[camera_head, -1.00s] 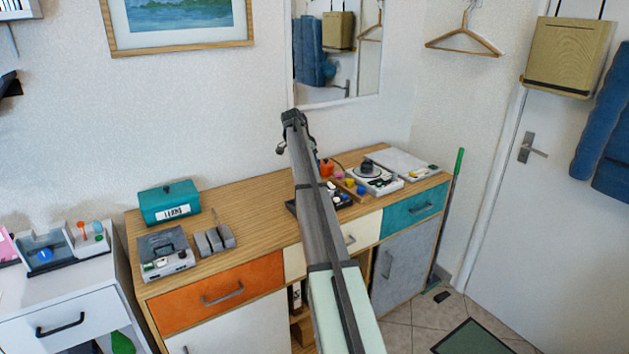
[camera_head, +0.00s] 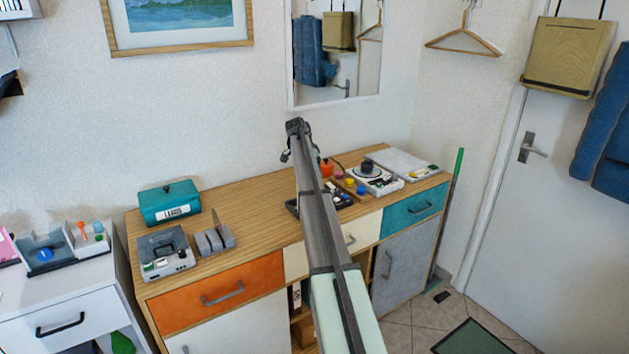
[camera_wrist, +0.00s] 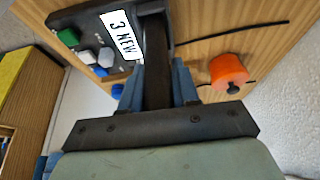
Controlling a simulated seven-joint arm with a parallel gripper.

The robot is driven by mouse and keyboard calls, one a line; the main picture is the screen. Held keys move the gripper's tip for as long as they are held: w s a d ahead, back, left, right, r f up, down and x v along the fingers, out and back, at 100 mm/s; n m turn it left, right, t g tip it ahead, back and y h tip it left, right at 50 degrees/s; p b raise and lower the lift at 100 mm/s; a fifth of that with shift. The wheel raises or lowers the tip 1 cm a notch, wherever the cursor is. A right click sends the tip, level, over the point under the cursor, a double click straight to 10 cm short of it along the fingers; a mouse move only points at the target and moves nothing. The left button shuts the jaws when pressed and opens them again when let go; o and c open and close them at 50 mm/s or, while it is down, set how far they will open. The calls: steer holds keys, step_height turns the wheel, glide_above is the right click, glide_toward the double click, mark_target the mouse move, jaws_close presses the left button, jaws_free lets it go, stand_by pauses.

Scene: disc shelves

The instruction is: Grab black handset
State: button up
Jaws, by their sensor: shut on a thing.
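In the wrist view, my gripper (camera_wrist: 159,82) has its two blue fingers shut on the black handset (camera_wrist: 156,50), a dark bar running up between them. The handset overlaps the edge of a dark device (camera_wrist: 88,24) with a white "3 NEW" label and green, white and blue buttons. I cannot tell whether the handset still touches this device. In the head view, a dark device (camera_head: 345,198) shows partly behind my arm on the wooden cabinet. My fingers and the handset are hidden there.
An orange object (camera_wrist: 229,70) with a black knob and dark cables lies right of the gripper, near the wall. On the cabinet (camera_head: 255,232) stand a teal box (camera_head: 169,203), a grey device (camera_head: 165,252) at left and a white turntable-like device (camera_head: 375,181) at right.

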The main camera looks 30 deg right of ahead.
jaws_close()
